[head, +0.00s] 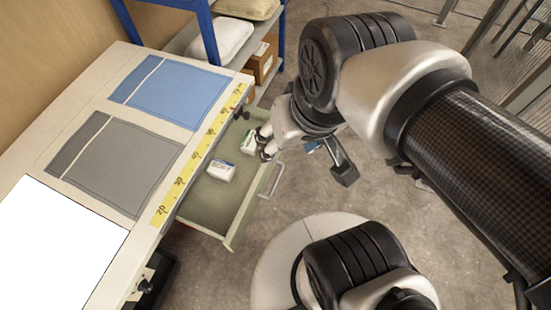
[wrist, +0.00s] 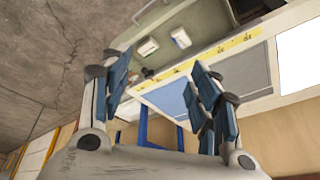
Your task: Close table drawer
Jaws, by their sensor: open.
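The table drawer (head: 208,211) is pulled out from under the right side of the white table (head: 118,60). It is green inside and holds two small white boxes, one nearer (head: 221,170) and one farther (head: 249,142). A pale bar handle (head: 272,181) is on its front. The drawer (wrist: 208,18) and its handle (wrist: 146,12) also show at the top of the wrist view. My gripper (wrist: 160,88) is open and empty, its blue-padded fingers apart. In the head view it is near the drawer's far end, partly hidden by my wrist; contact cannot be told.
A blue-framed shelf (head: 207,32) with pillows (head: 221,38) and a cardboard box (head: 263,62) stands beyond the table. A blue mat (head: 180,92) and a grey mat (head: 130,165) lie on the table. Concrete floor (head: 300,195) is open by the drawer front.

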